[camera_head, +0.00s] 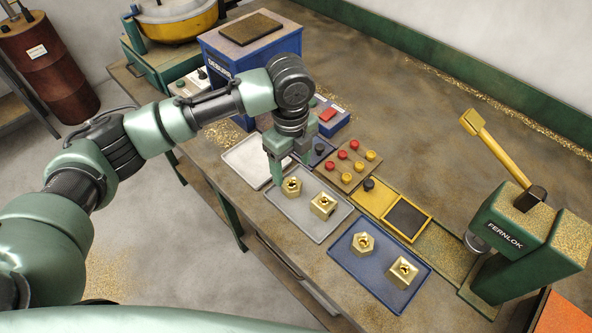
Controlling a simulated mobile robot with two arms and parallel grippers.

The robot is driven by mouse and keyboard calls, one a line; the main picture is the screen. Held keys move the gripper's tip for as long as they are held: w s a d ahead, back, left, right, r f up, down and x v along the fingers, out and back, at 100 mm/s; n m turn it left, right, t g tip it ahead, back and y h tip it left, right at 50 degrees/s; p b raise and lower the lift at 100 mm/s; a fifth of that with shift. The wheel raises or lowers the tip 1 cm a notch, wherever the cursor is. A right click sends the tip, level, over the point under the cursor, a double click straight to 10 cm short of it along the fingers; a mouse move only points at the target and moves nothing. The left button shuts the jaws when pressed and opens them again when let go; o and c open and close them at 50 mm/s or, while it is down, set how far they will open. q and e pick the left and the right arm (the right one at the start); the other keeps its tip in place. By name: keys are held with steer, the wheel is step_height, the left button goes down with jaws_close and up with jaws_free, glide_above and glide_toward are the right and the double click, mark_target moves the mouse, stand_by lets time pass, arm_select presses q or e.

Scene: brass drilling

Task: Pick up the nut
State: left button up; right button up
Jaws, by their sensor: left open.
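Two brass nuts, one hexagonal nut (292,188) and one blockier nut (323,207), sit on a grey tray (308,226). Two more brass nuts, one left (363,243) and one right (403,271), sit on a blue tray (371,281). My left gripper (292,173) points down with its fingers apart, right at the hexagonal nut on the grey tray. I cannot tell whether the fingers reach down around that nut or stay just above it. Nothing shows between the fingers higher up. My right gripper is out of view.
An empty pale tray (246,161) lies behind the gripper. A green FERNLOK press (510,232) with a yellow lever stands at the right. A board with red and yellow knobs (342,178) and a yellow fixture (373,200) lie beside the trays. A blue box machine (248,58) stands behind my arm.

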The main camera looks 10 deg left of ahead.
mark_target(292, 183)
arm_select(q)
steer(key=shift+w+a+f, duration=0.1)
steer(key=shift+w+f, duration=0.4)
steer(key=shift+w, duration=0.05)
steer(key=shift+s+f, duration=0.15)
steer(key=shift+f, duration=0.25)
steer(key=shift+s+f+p, duration=0.8)
steer(key=shift+f+p, duration=0.1)
steer(key=shift+f, duration=0.2)
steer(key=f, duration=0.2)
steer(key=shift+w+f, duration=0.4)
steer(key=shift+f, duration=0.25)
steer(key=shift+s, duration=0.1)
steer(key=shift+c, duration=1.2)
steer(key=c, duration=1)
jaws_close()
steer(key=shift+r, duration=0.1)
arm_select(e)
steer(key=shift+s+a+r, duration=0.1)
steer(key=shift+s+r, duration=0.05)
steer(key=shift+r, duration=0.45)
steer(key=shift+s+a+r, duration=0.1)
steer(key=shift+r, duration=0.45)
